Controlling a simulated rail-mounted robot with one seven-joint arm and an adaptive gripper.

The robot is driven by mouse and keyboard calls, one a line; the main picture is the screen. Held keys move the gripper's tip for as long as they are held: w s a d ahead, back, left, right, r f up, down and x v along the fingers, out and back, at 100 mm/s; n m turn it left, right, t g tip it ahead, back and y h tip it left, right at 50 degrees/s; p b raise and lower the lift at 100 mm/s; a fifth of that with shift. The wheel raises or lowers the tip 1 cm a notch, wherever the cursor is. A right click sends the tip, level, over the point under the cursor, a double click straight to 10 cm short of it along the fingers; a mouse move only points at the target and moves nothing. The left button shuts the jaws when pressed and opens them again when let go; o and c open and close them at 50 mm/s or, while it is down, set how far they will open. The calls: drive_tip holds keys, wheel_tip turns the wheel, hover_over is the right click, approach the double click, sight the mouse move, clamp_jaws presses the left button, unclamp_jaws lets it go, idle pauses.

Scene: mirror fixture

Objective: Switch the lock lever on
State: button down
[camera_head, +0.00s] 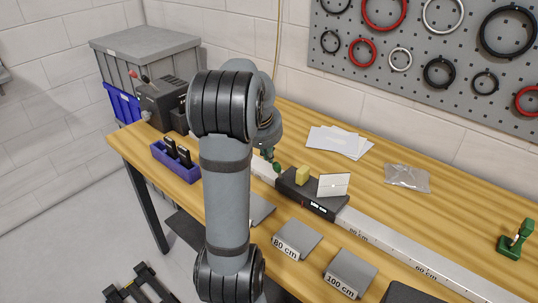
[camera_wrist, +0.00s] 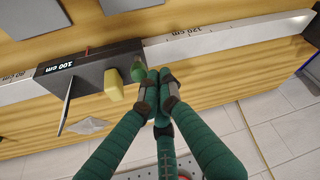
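A black carriage (camera_head: 311,195) sits on the grey rail. It bears a yellow block (camera_head: 302,175) and an upright white plate (camera_head: 334,185). In the wrist view the carriage (camera_wrist: 90,66) shows with a 100 cm label, the yellow block (camera_wrist: 113,84) and a small green lever (camera_wrist: 138,71) at its end, which I take for the lock lever. It also shows in the head view (camera_head: 277,167). My gripper (camera_wrist: 160,77) has dark green fingers with tips together, right beside the lever. I cannot tell whether they touch it. My arm hides part of the rail in the head view.
The marked rail (camera_head: 385,235) runs along the wooden table (camera_head: 455,225). Grey blocks labelled 80 cm (camera_head: 297,239) and 100 cm (camera_head: 350,273) stand in front. A blue tray (camera_head: 178,163), papers (camera_head: 338,142), a plastic bag (camera_head: 407,178) and a green fixture (camera_head: 515,240) lie around.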

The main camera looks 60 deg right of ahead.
drive_tip(key=w+d+r+p, duration=0.2)
drive_tip(key=d+p, duration=0.1)
drive_tip(key=d, duration=0.1)
drive_tip(key=s+a+r+b, duration=0.1)
drive_tip(key=a+r, duration=0.5)
drive_tip(key=r, duration=0.1)
drive_tip(key=shift+a, duration=0.35)
